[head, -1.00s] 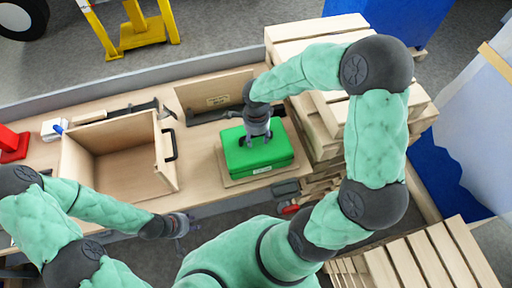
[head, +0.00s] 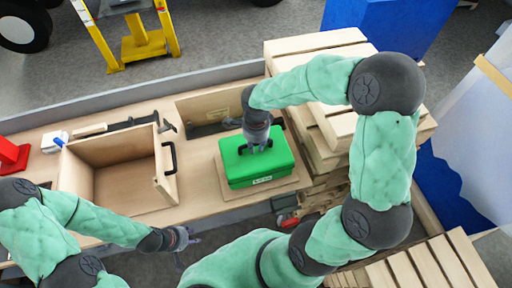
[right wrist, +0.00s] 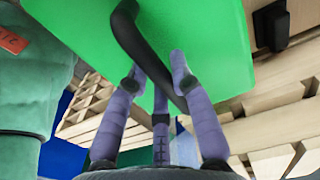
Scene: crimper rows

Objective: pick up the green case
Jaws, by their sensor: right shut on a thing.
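The green case (head: 256,158) is in the head view on a light wooden board (head: 222,192) near the right end of the bench. Its flat top faces up and a small pale label is on its front side. My right gripper (head: 258,146) reaches down onto it from above. In the right wrist view the fingers (right wrist: 158,72) are closed around the case's black handle (right wrist: 146,50), with the green surface behind. I cannot tell whether the case is clear of the board. My left gripper (head: 188,245) is apart from the case, in front of the bench, fingers spread and empty.
An open wooden box (head: 118,168) with a black-handled door stands left of the case. A wooden panel (head: 205,108) is behind the case. Stacked pallets (head: 310,75) stand close on the right. A red object (head: 12,152) and a white block (head: 52,143) are at far left.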

